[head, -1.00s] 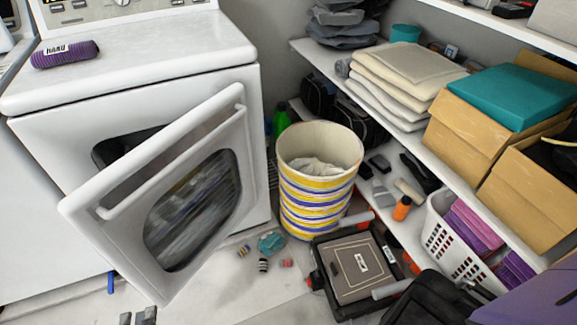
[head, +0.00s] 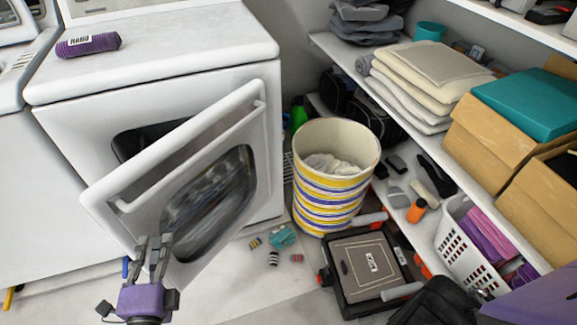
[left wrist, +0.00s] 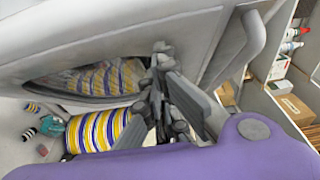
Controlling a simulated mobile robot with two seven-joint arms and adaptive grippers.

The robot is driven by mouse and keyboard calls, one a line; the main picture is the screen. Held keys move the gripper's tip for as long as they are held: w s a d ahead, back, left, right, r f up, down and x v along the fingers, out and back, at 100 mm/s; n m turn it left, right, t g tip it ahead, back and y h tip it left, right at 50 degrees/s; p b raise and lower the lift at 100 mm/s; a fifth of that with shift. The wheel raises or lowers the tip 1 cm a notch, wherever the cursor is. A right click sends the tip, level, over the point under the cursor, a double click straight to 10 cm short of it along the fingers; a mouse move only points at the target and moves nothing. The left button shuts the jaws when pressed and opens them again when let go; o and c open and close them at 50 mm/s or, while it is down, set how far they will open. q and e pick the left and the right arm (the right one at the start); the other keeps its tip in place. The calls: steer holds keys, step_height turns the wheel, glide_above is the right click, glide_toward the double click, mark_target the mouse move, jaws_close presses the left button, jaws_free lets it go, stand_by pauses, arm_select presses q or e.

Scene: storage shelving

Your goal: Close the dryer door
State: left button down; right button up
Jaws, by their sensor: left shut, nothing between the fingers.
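The white dryer (head: 190,75) stands at the left, and its door (head: 105,200) hangs open toward me, hinged on the right side. The door has an oval dark window (head: 210,200) and a long bar handle. My left gripper (head: 154,245) is shut and empty, in front of the lower left part of the door. In the left wrist view the gripper's fingers (left wrist: 160,65) are close to the door's outer face (left wrist: 100,35), below the handle (left wrist: 232,45). I cannot tell whether they touch it. My right gripper is not in view.
A striped basket (head: 325,205) with cloth stands right of the door. A black case (head: 365,270) and small socks (head: 273,257) lie on the floor. Shelves with folded cloths (head: 425,75), cardboard boxes (head: 510,130) and a white basket (head: 465,245) line the right.

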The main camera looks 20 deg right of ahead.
arm_select(q)
steer(key=shift+w+a, duration=0.45)
steer(key=shift+w, duration=0.2)
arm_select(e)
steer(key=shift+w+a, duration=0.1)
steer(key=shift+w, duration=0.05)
